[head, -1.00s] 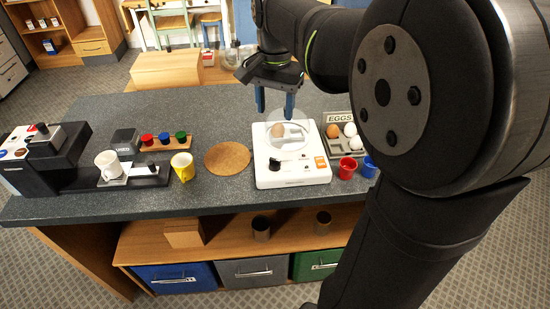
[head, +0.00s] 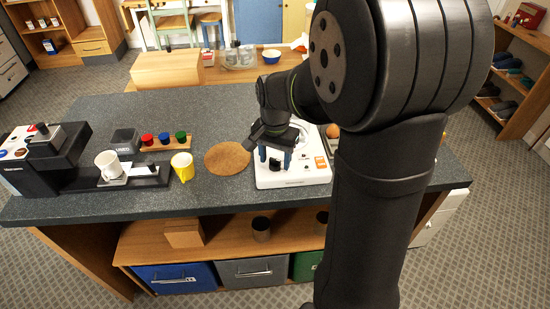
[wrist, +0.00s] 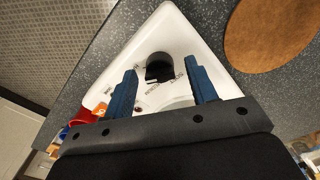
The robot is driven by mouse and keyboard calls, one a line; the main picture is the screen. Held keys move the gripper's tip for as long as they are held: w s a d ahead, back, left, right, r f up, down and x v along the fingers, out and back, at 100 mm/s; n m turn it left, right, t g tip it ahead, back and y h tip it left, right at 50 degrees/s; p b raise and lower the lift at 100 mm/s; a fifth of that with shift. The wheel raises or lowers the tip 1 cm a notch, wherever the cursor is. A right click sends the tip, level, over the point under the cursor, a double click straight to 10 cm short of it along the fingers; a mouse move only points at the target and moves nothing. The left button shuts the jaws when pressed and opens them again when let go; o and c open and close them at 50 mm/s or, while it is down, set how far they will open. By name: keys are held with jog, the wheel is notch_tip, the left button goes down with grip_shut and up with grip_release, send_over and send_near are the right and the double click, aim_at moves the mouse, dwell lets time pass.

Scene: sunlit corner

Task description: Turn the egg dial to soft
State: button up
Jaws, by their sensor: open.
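The egg cooker (head: 313,174) is a white box on the dark counter, with an orange switch at its front right. Its black egg dial (head: 275,162) shows between my fingers in the head view. In the wrist view the round dial (wrist: 158,67) has a raised grip bar, with small labels around it too blurred to read surely. My gripper (head: 275,157) is open above the cooker's front, its blue fingers pointing down. In the wrist view my gripper (wrist: 161,66) has one fingertip on each side of the dial; contact cannot be told.
A cork mat (head: 227,158) lies left of the cooker, and a yellow cup (head: 182,165) stands beyond it. A coffee machine (head: 45,160) and white mug (head: 108,163) are farther left. A brown egg (head: 333,130) shows beside my arm.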

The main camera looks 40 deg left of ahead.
jog(key=shift+f, duration=0.25)
jog(key=c, duration=1)
jog(key=shift+o, duration=0.2)
